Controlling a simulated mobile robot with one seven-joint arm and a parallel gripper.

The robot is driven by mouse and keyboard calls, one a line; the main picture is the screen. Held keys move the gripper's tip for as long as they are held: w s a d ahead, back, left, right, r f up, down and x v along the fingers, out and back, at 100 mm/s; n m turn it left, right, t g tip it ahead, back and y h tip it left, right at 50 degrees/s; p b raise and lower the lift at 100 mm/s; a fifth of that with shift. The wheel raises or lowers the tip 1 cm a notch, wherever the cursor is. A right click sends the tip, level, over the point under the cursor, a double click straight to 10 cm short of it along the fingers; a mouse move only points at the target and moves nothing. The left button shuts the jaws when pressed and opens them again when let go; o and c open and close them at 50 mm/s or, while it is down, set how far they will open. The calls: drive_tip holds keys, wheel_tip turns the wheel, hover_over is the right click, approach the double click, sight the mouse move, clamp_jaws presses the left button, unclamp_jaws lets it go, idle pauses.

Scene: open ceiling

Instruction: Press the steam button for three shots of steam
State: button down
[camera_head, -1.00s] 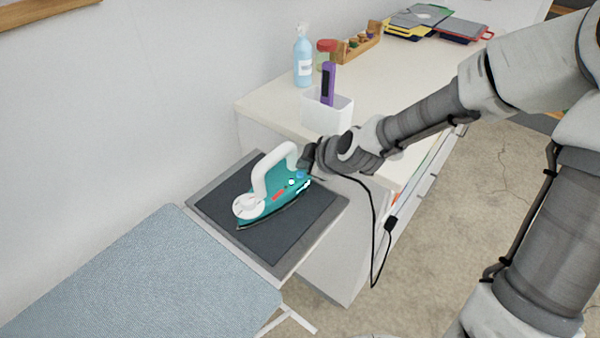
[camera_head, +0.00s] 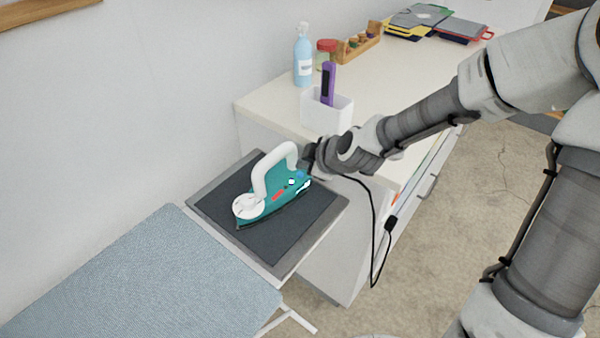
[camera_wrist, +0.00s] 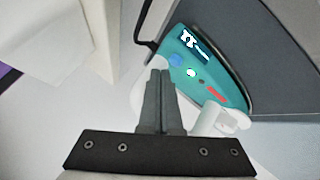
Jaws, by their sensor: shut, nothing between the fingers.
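A teal steam iron (camera_head: 284,203) with a white handle (camera_head: 262,178) lies on the dark rest pad (camera_head: 240,195) at the end of the ironing board. Its side carries a blue button, a white button and a red strip. In the wrist view the iron (camera_wrist: 207,78) shows its blue button (camera_wrist: 174,60), white button (camera_wrist: 191,72) and red strip (camera_wrist: 216,94). My gripper (camera_wrist: 159,64) is shut and empty, its fingertips close to the blue button. I cannot tell whether they touch it.
A blue ironing board (camera_head: 140,280) extends at lower left. A white counter (camera_head: 385,95) behind holds a white bin (camera_head: 326,113) with a purple item, a blue bottle (camera_head: 303,58) and folders (camera_head: 430,20). A black cable (camera_head: 374,225) hangs beside my wrist.

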drive_tip(key=shift+f+b, duration=0.3)
drive_tip(key=shift+f, duration=0.1)
drive_tip(key=shift+f+b, duration=0.35)
drive_tip(key=shift+f, duration=0.1)
idle(0.5)
drive_tip(key=shift+r, duration=0.1)
drive_tip(key=shift+r+p, duration=0.8)
drive_tip(key=shift+p, duration=0.05)
wheel_tip(320, 180, up, 5)
drive_tip(key=p, duration=0.4)
drive_tip(key=shift+p, duration=0.4)
drive_tip(key=shift+r+p, duration=0.15)
drive_tip(key=shift+p, duration=0.2)
idle(2.0)
